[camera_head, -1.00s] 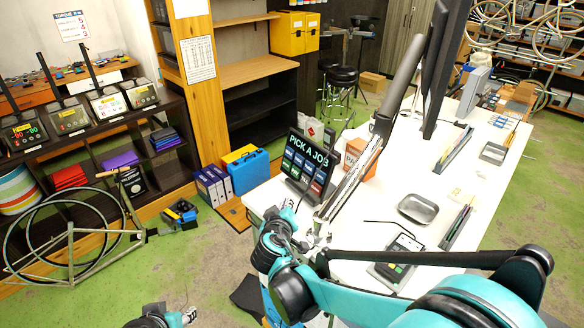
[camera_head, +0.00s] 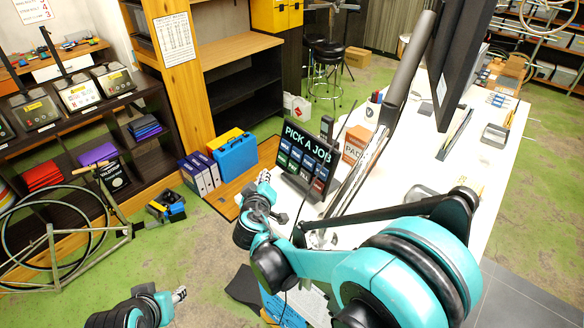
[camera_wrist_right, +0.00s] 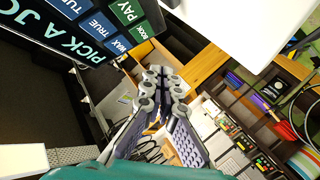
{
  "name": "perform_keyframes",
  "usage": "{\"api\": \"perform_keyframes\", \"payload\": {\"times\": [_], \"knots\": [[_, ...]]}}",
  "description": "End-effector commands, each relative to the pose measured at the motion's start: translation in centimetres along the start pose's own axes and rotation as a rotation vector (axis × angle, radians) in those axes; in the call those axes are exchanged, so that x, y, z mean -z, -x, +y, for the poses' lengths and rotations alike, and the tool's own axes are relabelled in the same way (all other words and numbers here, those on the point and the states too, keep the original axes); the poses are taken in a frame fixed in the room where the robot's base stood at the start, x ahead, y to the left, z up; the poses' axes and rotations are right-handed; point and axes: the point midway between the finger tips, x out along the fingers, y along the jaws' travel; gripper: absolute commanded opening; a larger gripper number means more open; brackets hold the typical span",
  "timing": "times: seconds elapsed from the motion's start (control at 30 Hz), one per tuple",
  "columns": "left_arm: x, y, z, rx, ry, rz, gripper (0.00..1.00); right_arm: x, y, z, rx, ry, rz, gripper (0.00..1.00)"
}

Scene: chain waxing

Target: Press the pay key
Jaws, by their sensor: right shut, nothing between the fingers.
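The touch screen (camera_head: 317,150) headed "PICK A JOB" stands tilted at the desk's near left corner. Its coloured tiles are too small to read in the head view. In the right wrist view the screen (camera_wrist_right: 84,58) appears inverted at upper left, with a green tile marked PAY (camera_wrist_right: 127,11) cut by the top edge. My right gripper (camera_head: 264,177) is shut and empty, left of the screen and apart from it. Its fingers (camera_wrist_right: 165,74) also show in the right wrist view. My left gripper (camera_head: 180,294) is low over the floor; its opening is unclear.
The white desk (camera_head: 400,150) carries a large dark monitor (camera_head: 478,60), a cardboard box (camera_head: 356,143) and trays. My right arm covers the near desk. A blue case (camera_head: 237,156) and binders (camera_head: 200,174) stand beyond the gripper. A bicycle frame (camera_head: 90,255) is at left.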

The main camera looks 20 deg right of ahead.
Motion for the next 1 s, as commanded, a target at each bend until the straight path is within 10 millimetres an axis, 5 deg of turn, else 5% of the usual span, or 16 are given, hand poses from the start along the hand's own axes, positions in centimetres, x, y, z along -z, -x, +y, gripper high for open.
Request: {"api": "perform_keyframes", "payload": {"times": [0.5, 1.0], "knots": [[-0.9, -1.2, 0.0, 0.000, 0.000, 0.000, 0.40, -3.5, -4.7, 3.4, -0.002, -0.001, -0.001, 0.00], [-1.0, -1.4, 0.0, 0.000, 0.000, 0.000, 0.40, -4.0, -5.4, 4.0, -0.001, 0.000, 0.000, 0.00]]}}
